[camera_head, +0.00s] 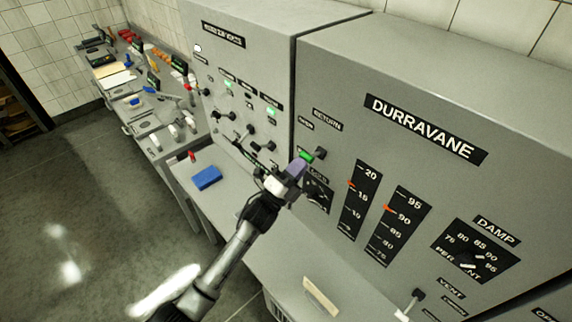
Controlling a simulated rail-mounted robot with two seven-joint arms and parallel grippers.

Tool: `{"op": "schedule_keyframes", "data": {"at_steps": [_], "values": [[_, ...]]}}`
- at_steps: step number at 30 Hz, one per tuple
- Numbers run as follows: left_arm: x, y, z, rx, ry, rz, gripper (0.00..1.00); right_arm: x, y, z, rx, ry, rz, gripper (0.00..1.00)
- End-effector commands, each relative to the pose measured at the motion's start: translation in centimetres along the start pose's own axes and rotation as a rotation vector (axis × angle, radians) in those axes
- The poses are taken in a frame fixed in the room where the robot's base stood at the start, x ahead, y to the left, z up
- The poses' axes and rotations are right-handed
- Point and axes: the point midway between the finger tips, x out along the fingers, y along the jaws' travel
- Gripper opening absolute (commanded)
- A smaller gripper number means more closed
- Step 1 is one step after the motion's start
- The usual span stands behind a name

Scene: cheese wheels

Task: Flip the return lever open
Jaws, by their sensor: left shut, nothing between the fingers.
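The RETURN label (327,120) is on the upper left of the grey DURRAVANE panel (345,88). Below it is the return lever, whose dark knob-like part (321,152) shows just right of my gripper. A bright green patch (306,156) shows beside it; I cannot tell if it is a lamp or part of the lever. My left gripper (297,167) is shut and empty, its tip at the lever's lower left. It hides part of the lever, so I cannot tell whether they touch or which way the lever points. My right gripper is not in view.
Two dark gauges (361,200) with orange pointers and a DAMP dial (472,252) lie to the right. A vent lever (418,294) is lower right. Another grey panel with levers stands left.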

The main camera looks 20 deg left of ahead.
Motion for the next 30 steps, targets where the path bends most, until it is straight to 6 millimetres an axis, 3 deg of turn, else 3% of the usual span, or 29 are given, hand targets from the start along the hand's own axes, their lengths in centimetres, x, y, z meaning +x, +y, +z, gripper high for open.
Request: {"op": "schedule_keyframes", "data": {"at_steps": [5, 10, 14, 21, 30], "values": [[-0.2, 0.1, 0.0, -0.001, 0.0, 0.0, 0.0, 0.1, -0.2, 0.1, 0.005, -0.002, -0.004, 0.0], [-1.8, 0.2, -0.4, -0.005, 0.005, 0.001, 0.0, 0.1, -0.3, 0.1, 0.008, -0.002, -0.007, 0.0], [-4.0, 0.3, -0.8, -0.01, 0.013, 0.004, 0.0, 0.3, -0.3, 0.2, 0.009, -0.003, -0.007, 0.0], [-9.0, 0.2, -0.7, -0.007, 0.014, 0.002, 0.0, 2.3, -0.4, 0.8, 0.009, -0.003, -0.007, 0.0], [-12.6, -0.2, -0.6, -0.007, 0.013, 0.001, 0.0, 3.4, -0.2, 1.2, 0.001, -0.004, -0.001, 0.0]]}}
